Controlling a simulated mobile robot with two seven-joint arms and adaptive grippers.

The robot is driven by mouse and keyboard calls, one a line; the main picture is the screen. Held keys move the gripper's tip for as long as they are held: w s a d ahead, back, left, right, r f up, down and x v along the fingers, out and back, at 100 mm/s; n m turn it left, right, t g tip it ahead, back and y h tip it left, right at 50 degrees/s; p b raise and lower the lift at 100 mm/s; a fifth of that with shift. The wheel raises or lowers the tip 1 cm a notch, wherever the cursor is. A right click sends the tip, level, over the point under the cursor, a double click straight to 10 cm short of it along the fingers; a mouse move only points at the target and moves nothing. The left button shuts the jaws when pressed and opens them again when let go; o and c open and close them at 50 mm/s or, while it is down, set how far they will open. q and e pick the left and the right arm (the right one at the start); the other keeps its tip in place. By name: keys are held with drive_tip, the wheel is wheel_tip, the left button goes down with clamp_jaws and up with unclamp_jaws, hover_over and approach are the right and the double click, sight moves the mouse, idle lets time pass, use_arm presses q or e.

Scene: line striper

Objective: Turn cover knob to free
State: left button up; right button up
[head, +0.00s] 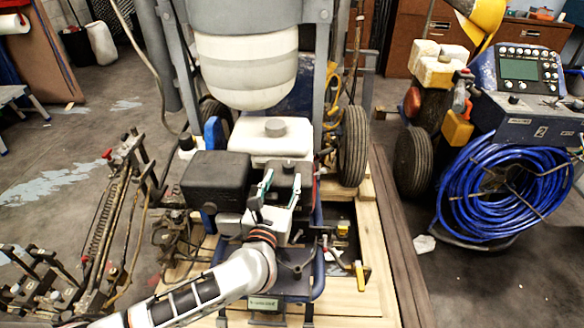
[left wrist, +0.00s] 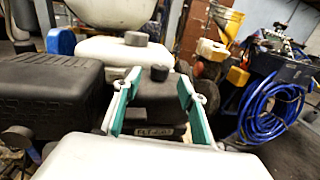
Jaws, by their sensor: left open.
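The cover knob (left wrist: 159,72) is a small round black knob on top of a black box-shaped cover (left wrist: 152,95) with a pale label. In the left wrist view it shows between and beyond my fingertips. In the head view the cover (head: 285,178) sits right of the black engine box, partly hidden by my gripper. My left gripper (head: 281,182) is open, with green-lined fingers spread to either side of the knob as seen from the wrist. It also shows in the left wrist view (left wrist: 158,80). I cannot tell whether it touches the cover. My right gripper is not in view.
A black ribbed engine box (head: 215,178) stands close to the left. A white tank with a grey cap (head: 275,128) is behind, under a large white-grey container (head: 245,70). A blue hose coil (head: 505,190) hangs at the right. Cables and levers crowd the lower right of the machine.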

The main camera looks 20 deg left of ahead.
sight(287, 170)
use_arm(q)
drive_tip(key=w, duration=0.4)
drive_tip(key=shift+a+f, duration=0.2)
drive_tip(key=shift+w+a+r+b, duration=0.1)
drive_tip(key=shift+w+b, duration=0.25)
drive_tip(key=shift+w, duration=0.35)
drive_tip(key=c, duration=1.1)
